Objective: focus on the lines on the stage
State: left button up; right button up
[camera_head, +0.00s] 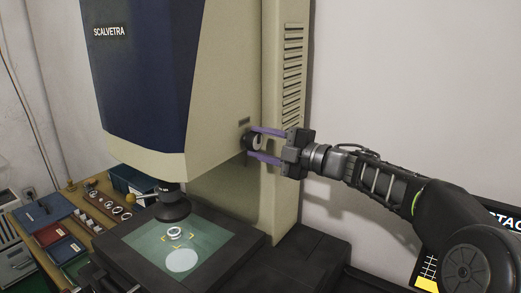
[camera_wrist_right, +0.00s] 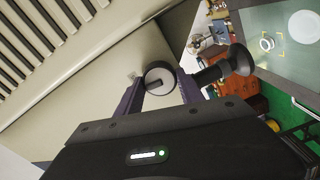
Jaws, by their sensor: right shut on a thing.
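My right gripper (camera_head: 266,145) reaches in from the right, its purple fingers shut on a round dark focus knob (camera_head: 255,142) with a pale face on the side of the machine. In the right wrist view the knob (camera_wrist_right: 159,79) sits between the fingertips. The glass stage (camera_head: 150,245) is lit greenish below the dark lens (camera_head: 172,204). Yellow corner lines (camera_head: 178,239) frame a white ring (camera_head: 174,232) on it; a pale disc of light (camera_head: 182,260) lies just in front. I cannot tell how sharp the lines are. My left gripper is not in view.
The tall cream and navy machine (camera_head: 150,80) stands close to my right arm. A wooden bench (camera_head: 75,200) at the left carries several rings, a blue bin (camera_head: 131,180) and coloured trays. A screen (camera_head: 500,215) is partly visible at the right edge.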

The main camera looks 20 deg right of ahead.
jog(key=shift+f+n, duration=0.1)
jog(key=shift+n, duration=0.3)
jog(key=o, duration=1.4)
jog(key=shift+b+v, duration=0.9)
jog(key=shift+v, duration=3.05)
